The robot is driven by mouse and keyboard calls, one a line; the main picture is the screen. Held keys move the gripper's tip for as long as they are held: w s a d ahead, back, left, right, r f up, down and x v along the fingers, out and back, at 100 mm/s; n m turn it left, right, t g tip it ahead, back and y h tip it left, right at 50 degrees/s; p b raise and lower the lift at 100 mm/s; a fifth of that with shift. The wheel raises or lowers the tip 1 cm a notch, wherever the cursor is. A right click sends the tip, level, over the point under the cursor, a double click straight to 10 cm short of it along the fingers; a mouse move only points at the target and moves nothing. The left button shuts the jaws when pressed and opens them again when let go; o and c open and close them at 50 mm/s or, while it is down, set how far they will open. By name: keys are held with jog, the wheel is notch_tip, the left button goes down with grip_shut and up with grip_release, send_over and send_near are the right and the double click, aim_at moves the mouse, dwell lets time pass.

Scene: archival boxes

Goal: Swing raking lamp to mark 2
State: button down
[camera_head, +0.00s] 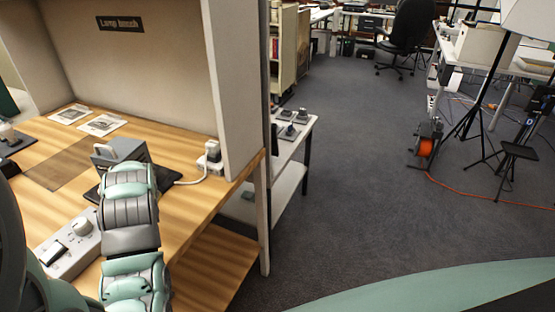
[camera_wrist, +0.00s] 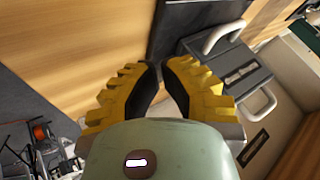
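A sign reading "Lamp bench" (camera_head: 120,24) is on the back panel of the wooden bench (camera_head: 190,215). A grey block with a pale handle (camera_head: 118,152) stands on a dark mat there; I cannot tell if it is the raking lamp. In the wrist view a grey housing with pale handles (camera_wrist: 228,68) lies beyond my right finger. No mark 2 is readable. My gripper (camera_wrist: 160,66) shows two yellow ridged fingers with tips close together and nothing visible between them; whether they touch is unclear. In the head view my arm hides the fingers and part of the mat.
A control box with a knob and switch (camera_head: 68,250) sits at the bench's front left. A white plug block (camera_head: 210,158) with a cable is at the right. Two printed cards (camera_head: 101,125) lie at the back. Open carpet (camera_head: 370,170) lies right, with an orange cable (camera_head: 480,195).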

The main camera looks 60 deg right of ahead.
jog(key=x, duration=0.4)
jog(key=shift+w+f, duration=0.1)
jog(key=shift+w, duration=0.1)
jog(key=shift+w+f+p, duration=0.2)
jog(key=shift+w+p, duration=0.1)
jog(key=shift+p, duration=0.05)
jog(key=w, duration=0.2)
jog(key=w+a, duration=0.1)
jog(key=shift+r+p, duration=0.35)
jog(key=shift+r, duration=0.05)
jog(key=shift+w+a+f, duration=0.1)
jog(key=shift+w+a, duration=0.05)
jog(key=shift+w+a, duration=0.75)
jog(key=shift+w, duration=0.15)
jog(key=shift+s, duration=0.1)
